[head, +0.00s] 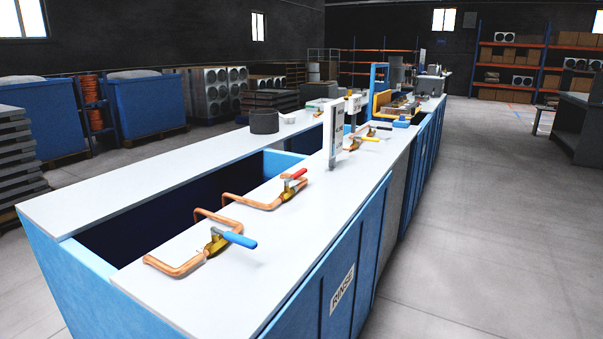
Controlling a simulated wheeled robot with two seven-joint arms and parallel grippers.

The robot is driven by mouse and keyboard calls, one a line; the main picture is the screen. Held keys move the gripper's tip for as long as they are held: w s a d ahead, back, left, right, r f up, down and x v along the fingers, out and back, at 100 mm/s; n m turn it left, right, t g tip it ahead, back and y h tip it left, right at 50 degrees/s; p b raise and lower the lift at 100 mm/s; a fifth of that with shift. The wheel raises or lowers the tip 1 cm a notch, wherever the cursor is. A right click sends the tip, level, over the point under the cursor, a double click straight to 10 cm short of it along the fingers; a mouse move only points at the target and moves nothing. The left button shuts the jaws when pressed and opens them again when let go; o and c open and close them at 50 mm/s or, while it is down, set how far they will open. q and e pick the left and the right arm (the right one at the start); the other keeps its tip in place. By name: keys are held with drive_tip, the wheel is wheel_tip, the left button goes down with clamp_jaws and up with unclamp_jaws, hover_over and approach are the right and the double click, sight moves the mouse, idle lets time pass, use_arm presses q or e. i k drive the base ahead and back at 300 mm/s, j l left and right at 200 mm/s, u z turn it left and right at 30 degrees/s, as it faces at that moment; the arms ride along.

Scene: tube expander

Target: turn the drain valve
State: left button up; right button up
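A brass valve with a blue lever handle (238,239) sits on copper piping (172,268) on the near part of the white bench top. A second brass valve with a red lever handle (295,174) sits on copper piping (247,203) just beyond it. I cannot read a label that tells which is the drain valve. Neither of my grippers is in view.
The long blue bench (335,305) has a RINSE label (342,289) on its side and an open dark basin (180,212) in its top. An upright white panel (333,135) stands beyond the red lever. The concrete floor (490,230) to the right is clear.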

sight(303, 171)
drive_tip(key=i+l, duration=0.15)
drive_tip(key=l, duration=0.25)
drive_tip(key=i+l+u, duration=0.1)
drive_tip(key=l, duration=0.3)
drive_tip(key=i+l, duration=0.2)
drive_tip(key=l, duration=0.2)
drive_tip(key=i+l, duration=0.15)
drive_tip(key=l, duration=0.25)
drive_tip(key=u, duration=0.05)
